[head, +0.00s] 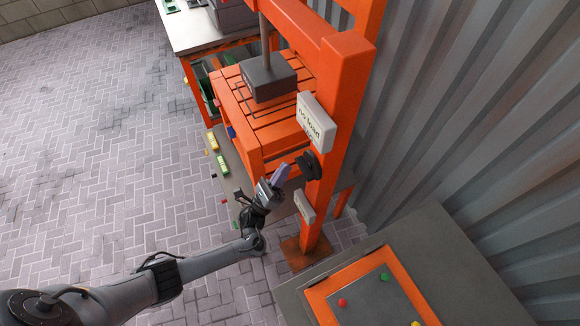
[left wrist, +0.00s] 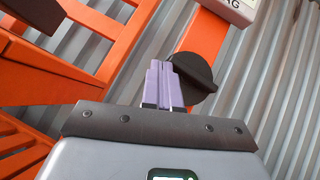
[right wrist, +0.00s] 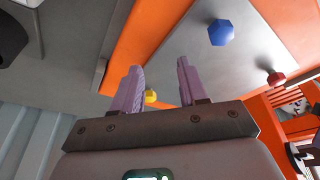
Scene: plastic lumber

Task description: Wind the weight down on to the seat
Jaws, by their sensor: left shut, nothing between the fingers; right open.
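The weight is a dark grey block (head: 268,78) on a vertical rod, above the orange slatted seat (head: 232,92); whether a gap remains between them is hard to tell. A black round knob (head: 308,165) sits on the orange upright post and also shows in the left wrist view (left wrist: 197,76). My left gripper (head: 281,174) is shut and empty, its purple fingertips (left wrist: 160,66) just beside the knob, overlapping its edge in the wrist view. Contact cannot be told. My right gripper (right wrist: 157,75) is open and empty; it is not seen in the head view.
An orange-framed panel (head: 370,295) with coloured knobs lies on a grey bench at lower right. Corrugated wall (head: 480,120) stands close behind. Brick floor at left is clear.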

